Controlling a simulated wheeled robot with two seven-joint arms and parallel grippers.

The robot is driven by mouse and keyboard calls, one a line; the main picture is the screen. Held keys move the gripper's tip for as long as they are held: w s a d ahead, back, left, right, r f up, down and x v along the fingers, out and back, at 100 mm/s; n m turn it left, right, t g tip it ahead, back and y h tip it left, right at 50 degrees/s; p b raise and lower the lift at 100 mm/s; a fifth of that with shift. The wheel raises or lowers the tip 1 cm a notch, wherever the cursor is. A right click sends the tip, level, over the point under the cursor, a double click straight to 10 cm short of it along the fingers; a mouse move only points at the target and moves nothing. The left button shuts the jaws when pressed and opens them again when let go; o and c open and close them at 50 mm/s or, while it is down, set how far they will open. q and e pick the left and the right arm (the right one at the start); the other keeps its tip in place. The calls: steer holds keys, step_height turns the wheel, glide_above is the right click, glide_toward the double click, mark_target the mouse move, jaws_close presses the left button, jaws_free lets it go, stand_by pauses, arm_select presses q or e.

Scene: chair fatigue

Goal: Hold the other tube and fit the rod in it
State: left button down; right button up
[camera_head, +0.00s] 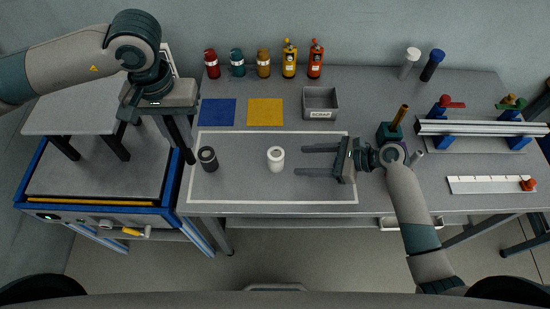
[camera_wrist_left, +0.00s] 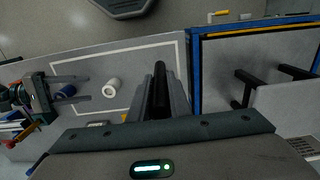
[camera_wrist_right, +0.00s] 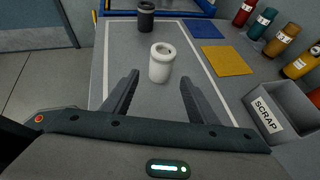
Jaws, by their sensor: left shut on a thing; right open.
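A white hollow tube (camera_head: 276,159) stands upright in the white-outlined area of the table. A black tube (camera_head: 208,159) stands upright to its left. My left gripper (camera_head: 187,145) is shut on a dark rod (camera_wrist_left: 159,86), held left of the black tube and pointing down. My right gripper (camera_head: 300,160) is open and empty, its fingers pointing at the white tube from the right. In the right wrist view the white tube (camera_wrist_right: 161,62) stands ahead of the finger gap and the black tube (camera_wrist_right: 146,17) farther off. The black tube does not show clearly in the left wrist view.
A blue mat (camera_head: 217,112), an orange mat (camera_head: 265,112) and a grey SCRAP bin (camera_head: 320,103) lie behind the outlined area. Several coloured bottles stand at the back. A metal rail fixture (camera_head: 475,127) and a white ruler strip (camera_head: 490,185) occupy the right side.

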mark_target(279, 161)
steer(key=shift+w+a+f, duration=0.15)
steer(key=shift+w+f, duration=0.1)
arm_select(q)
steer(key=shift+w+f+b, duration=0.15)
steer(key=shift+f+b, duration=0.55)
arm_select(e)
steer(key=shift+a+f, duration=0.25)
steer(key=shift+a, duration=0.2)
arm_select(q)
step_height(279, 161, down, 4)
steer(key=b, duration=0.4)
steer(key=shift+f, duration=0.1)
arm_select(e)
steer(key=x, duration=0.5)
steer(key=shift+d+f, duration=0.1)
arm_select(q)
steer(key=shift+r+p, duration=0.6)
steer(key=shift+r, duration=0.05)
arm_select(e)
steer(key=shift+w+a+f, duration=0.1)
steer(key=shift+w+a, duration=0.2)
steer(key=shift+a, duration=0.5)
arm_select(q)
steer(key=shift+r, duration=0.1)
arm_select(e)
steer(key=shift+x, duration=1)
steer(key=shift+c, duration=0.7)
steer(key=c, duration=0.5)
